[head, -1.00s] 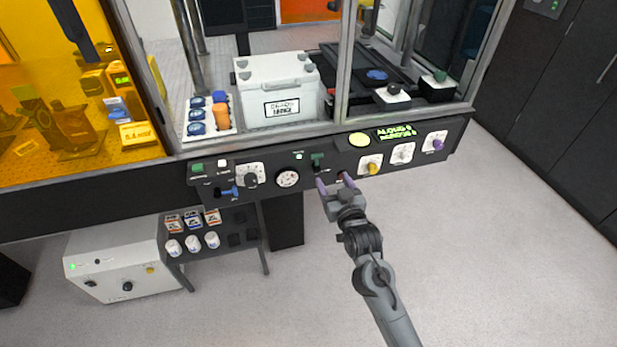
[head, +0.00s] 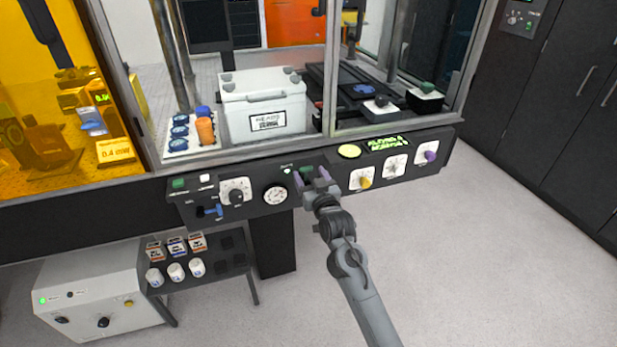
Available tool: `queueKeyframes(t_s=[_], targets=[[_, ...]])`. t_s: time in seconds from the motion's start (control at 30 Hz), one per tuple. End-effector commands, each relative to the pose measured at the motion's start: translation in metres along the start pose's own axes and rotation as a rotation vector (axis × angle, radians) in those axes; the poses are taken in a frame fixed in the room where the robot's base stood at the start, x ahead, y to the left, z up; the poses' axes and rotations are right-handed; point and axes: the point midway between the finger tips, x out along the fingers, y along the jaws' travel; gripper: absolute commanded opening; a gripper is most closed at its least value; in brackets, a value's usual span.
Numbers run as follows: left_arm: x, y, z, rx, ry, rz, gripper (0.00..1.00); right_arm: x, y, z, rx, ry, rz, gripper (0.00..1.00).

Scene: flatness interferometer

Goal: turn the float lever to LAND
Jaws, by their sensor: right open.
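A small dark green lever (head: 308,170) sits on the black control panel (head: 258,212) below the enclosure window, just right of a round dial. It is partly hidden by my right gripper (head: 315,181), and its label is too small to read. My right gripper is open, with its purple fingertips at the lever, one to each side in the picture. I cannot tell whether they touch it. A second lever, blue (head: 212,211), sits lower on the left of the panel. Which one is labelled float, I cannot read. My left gripper is not in view.
A white dial (head: 276,194) is left of the gripper; a yellow knob (head: 364,182) and a purple knob (head: 431,156) are right of it. A glowing display (head: 386,142) is above them. A shelf of small jars (head: 200,267) stands below left. The floor at right is clear.

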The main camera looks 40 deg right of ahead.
Motion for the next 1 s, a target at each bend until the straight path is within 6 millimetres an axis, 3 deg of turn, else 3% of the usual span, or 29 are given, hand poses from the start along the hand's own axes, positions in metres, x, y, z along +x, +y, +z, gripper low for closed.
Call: queueKeyframes(t_s=[0.2, 0.57, 0.9, 1.0], targets=[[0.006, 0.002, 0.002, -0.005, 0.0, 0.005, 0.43, 0.017, 0.0, 0.001, 0.0, 0.0, 0.0, 0.68], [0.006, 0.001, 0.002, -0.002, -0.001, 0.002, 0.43, 0.019, 0.0, 0.0, -0.001, 0.0, 0.0, 0.67], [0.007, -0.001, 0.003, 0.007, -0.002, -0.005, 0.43, 0.019, 0.0, 0.0, 0.0, -0.001, 0.0, 0.14], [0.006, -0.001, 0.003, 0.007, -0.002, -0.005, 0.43, 0.019, 0.0, 0.0, 0.001, -0.001, 0.0, 0.12]])
